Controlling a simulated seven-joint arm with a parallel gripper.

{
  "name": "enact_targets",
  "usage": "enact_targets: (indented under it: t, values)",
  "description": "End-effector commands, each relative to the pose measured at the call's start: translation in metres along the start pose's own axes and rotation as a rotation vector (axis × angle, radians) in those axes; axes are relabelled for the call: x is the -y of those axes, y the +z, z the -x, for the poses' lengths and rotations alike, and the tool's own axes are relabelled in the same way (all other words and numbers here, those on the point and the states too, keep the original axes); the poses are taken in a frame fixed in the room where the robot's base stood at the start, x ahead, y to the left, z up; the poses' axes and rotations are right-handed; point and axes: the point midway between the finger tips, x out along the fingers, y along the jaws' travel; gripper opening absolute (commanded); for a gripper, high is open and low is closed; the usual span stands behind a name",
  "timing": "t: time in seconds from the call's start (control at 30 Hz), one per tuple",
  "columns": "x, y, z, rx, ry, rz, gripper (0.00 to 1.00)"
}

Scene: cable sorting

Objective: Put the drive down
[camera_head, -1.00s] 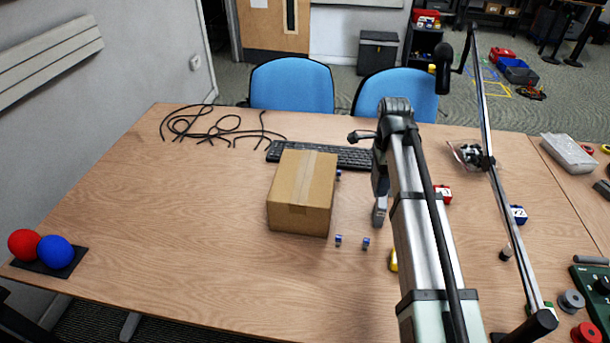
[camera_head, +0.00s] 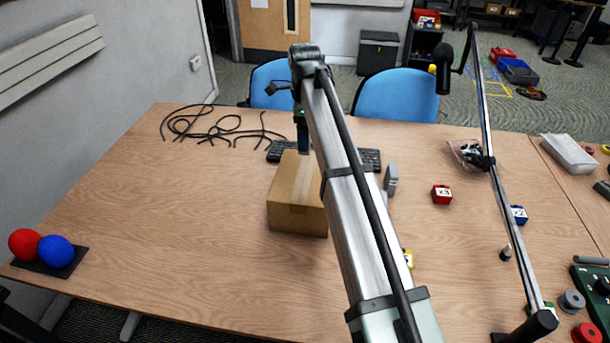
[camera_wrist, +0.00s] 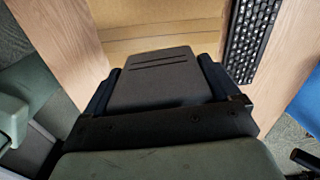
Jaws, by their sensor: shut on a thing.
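The drive (camera_wrist: 158,78) is a dark grey slab with a few thin grooves across it. In the wrist view it sits between the two dark fingers of my gripper (camera_wrist: 159,92), which is shut on it. In the head view my gripper (camera_head: 303,138) is over the back part of the cardboard box (camera_head: 296,212), near the keyboard. The drive cannot be clearly told from the fingers there. The box also shows beyond the drive in the wrist view (camera_wrist: 150,42). I cannot tell how high the drive is above the box or table.
A black keyboard (camera_head: 371,158) lies behind the box. A grey upright block (camera_head: 391,179) and a red block (camera_head: 441,194) stand to the right. Black cables (camera_head: 205,127) lie at the back left.

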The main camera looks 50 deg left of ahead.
Motion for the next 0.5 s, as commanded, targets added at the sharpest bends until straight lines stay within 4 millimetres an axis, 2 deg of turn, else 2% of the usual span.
enact_targets:
  t: [0.27,0.5]
  values:
    - [-0.003,-0.001,-0.01,0.0,0.0,-0.074,0.5]
    - [-0.003,-0.001,-0.047,0.0,0.001,-0.073,0.5]
